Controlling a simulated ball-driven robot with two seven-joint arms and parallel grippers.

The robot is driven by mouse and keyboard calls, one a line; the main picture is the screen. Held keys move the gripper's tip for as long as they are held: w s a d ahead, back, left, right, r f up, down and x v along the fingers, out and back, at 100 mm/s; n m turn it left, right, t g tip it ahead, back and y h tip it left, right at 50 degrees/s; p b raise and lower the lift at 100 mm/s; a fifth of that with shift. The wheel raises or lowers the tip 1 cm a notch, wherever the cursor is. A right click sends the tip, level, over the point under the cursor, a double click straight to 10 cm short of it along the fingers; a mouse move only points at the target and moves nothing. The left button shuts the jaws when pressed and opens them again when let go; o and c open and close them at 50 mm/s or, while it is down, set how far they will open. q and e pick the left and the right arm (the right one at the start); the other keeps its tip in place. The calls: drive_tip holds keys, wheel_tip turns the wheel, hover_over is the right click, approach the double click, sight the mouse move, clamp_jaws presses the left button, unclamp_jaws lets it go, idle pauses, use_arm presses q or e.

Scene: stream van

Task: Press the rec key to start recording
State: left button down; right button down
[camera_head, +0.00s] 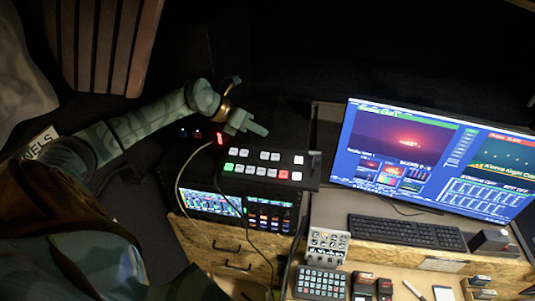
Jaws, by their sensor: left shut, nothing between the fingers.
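A black switcher panel (310,175) with rows of pale keys stands on top of an equipment rack. A red-lit key (283,174) is in its near row towards the right, and a green-lit key (229,167) is at that row's left end. I cannot read the key labels, so which one is rec is unclear. My left gripper (264,130) is shut and empty, just beyond the panel's far edge, pointing right. It appears apart from the keys. My right gripper is out of view.
A rack (208,203) with lit screens sits below the panel, with cables hanging over it. To the right are a large monitor (425,150), a keyboard (405,231) and a grey knob box (326,246). A second keypad (320,281) lies in front.

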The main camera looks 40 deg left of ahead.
sight(265, 156)
use_arm(q)
drive_tip(key=f+b, duration=0.2)
drive_tip(key=w+f+b, duration=0.1)
drive_tip(key=f+b, duration=0.1)
drive_tip(key=f, duration=0.1)
drive_tip(key=w+a+f+b, duration=0.1)
drive_tip(key=f+b, duration=0.2)
drive_tip(key=shift+f, duration=0.15)
drive_tip(key=shift+a+f, duration=0.1)
drive_tip(key=shift+f, duration=0.1)
drive_tip(key=shift+w+f+b, duration=0.1)
drive_tip(key=shift+b, duration=0.25)
idle(1.5)
drive_tip(key=shift+f+b, duration=0.3)
drive_tip(key=shift+b, duration=0.05)
drive_tip(key=shift+w+a+f+b, duration=0.1)
drive_tip(key=shift+w+f+b, duration=0.05)
drive_tip(key=shift+f+b, duration=0.3)
idle(0.5)
idle(0.4)
drive_tip(key=shift+s+r+p, duration=0.2)
drive_tip(key=shift+r+p, duration=0.5)
drive_tip(key=shift+r, duration=0.15)
drive_tip(key=shift+r, duration=0.1)
